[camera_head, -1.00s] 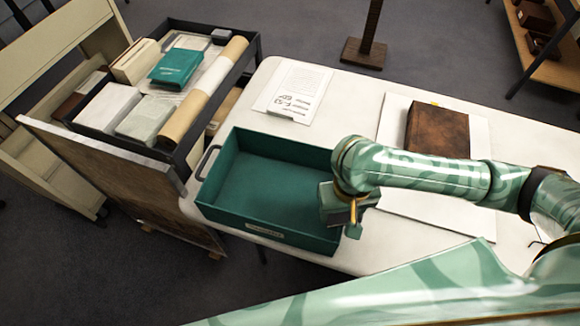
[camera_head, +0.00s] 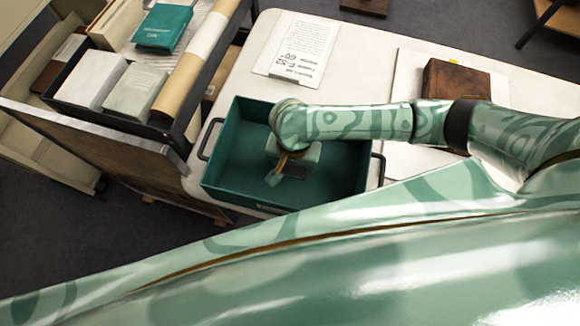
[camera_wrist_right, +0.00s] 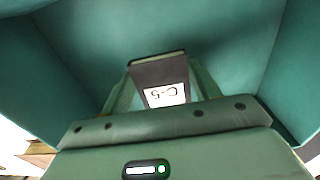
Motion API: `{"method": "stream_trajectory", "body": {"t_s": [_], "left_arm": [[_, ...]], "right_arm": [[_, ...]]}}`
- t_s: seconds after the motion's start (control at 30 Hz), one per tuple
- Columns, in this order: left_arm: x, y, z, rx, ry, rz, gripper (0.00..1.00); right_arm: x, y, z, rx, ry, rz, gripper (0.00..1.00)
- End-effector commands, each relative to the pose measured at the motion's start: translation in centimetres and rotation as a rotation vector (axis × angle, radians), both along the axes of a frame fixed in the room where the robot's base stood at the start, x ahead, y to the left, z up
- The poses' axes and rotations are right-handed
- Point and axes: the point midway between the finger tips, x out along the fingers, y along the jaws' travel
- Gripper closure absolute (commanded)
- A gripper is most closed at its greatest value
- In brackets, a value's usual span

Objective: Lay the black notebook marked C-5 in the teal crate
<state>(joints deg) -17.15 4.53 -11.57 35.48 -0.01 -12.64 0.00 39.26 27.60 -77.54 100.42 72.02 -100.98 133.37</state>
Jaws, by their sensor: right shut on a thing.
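The teal crate (camera_head: 232,160) stands on the white table, with dark handles at its ends. My right gripper (camera_head: 283,175) is inside the crate's outline in the head view, pointing down, with my arm hiding part of the crate. In the right wrist view my right gripper (camera_wrist_right: 162,86) is shut on the black notebook (camera_wrist_right: 160,72), whose white label reads C-5. The crate's teal walls (camera_wrist_right: 60,50) surround the notebook there. I cannot tell whether the notebook touches the crate floor. My left gripper is not in view.
A dark-edged cart tray at the upper left holds a teal box (camera_head: 162,27), pale boxes (camera_head: 134,92) and a long roll (camera_head: 190,72). A printed sheet (camera_head: 297,50) lies behind the crate. A brown book (camera_head: 455,80) lies on a white board to the right.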

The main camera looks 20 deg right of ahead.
Motion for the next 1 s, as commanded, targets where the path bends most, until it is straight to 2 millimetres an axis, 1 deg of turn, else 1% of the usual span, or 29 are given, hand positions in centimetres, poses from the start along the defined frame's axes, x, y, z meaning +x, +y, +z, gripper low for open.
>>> {"method": "stream_trajectory", "body": {"t_s": [0.03,0.17,0.23,0.27,0.3,0.4,0.47,0.6,0.77,0.8,0.87,0.9,1.0], "left_arm": [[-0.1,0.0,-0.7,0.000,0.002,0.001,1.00],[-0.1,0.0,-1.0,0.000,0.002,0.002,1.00],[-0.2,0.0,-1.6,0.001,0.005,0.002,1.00],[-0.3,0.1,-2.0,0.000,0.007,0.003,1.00],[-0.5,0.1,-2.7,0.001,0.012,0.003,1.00],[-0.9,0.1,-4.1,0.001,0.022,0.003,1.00],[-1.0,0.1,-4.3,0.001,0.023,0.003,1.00],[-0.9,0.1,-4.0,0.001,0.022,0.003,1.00],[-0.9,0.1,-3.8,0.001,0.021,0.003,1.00],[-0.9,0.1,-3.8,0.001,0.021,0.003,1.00],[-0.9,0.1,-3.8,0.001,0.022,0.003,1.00],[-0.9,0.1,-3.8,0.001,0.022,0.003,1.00],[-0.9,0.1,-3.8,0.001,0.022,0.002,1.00]], "right_arm": [[0.4,0.1,-0.7,0.001,0.000,0.000,0.63],[1.0,0.0,-1.2,0.001,-0.001,0.000,0.63],[1.5,0.1,-1.9,0.001,0.000,-0.001,0.63],[1.7,0.1,-2.4,0.001,0.001,0.000,0.63],[1.6,0.0,-3.3,0.000,0.002,0.002,0.63],[1.6,0.0,-4.9,0.000,0.001,0.002,0.63],[1.6,0.0,-5.1,0.001,-0.001,0.001,0.63],[1.6,0.0,-4.7,0.001,-0.003,0.001,0.63],[1.6,0.0,-4.8,0.001,-0.002,0.001,0.63],[1.6,0.0,-4.9,0.000,-0.001,0.001,0.36],[1.6,0.0,-4.9,0.001,-0.002,0.001,0.19],[1.6,0.0,-4.9,0.001,-0.002,0.001,0.17],[1.6,0.0,-4.9,0.001,-0.002,0.001,0.17]]}}
